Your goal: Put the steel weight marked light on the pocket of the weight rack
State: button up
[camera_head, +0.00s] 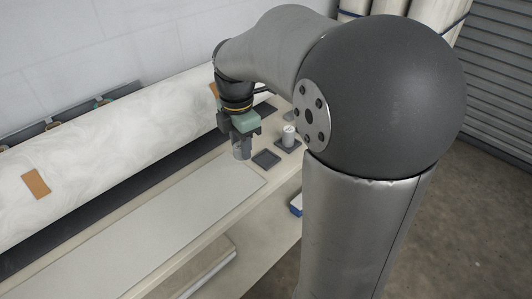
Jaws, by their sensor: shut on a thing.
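My gripper (240,136) is pointing down above the table's right part. It is shut on a grey steel cylinder (241,151), a weight whose marking I cannot read. I cannot tell whether the weight's base touches the table. Right of it lies an empty dark square pocket (266,159), which looks like part of the weight rack. Another dark pocket (288,147) holds a second, pale cylindrical weight (289,134), upright. A third dark square (265,108) lies behind the gripper, partly hidden by it.
A long white patterned roll (100,150) lies along the back, with an orange-brown patch (36,184) on it. A flat pale strip (150,228) covers the table's front. A blue-edged box (296,205) is below the table's right edge. My arm hides the right side.

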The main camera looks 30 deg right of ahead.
jog(key=w+d+f+p, duration=0.1)
jog(key=w+d+f, duration=0.25)
jog(key=d, duration=0.25)
jog(key=p, duration=0.1)
send_over(266, 159)
notch_tip(266, 159, down, 5)
jog(key=shift+s+a+f, duration=0.1)
jog(key=shift+a+f, duration=0.05)
jog(key=shift+f, duration=0.05)
jog(key=shift+f+p, duration=0.3)
jog(key=shift+f, duration=1.35)
jog(key=shift+f, duration=0.15)
jog(key=o, duration=1.2)
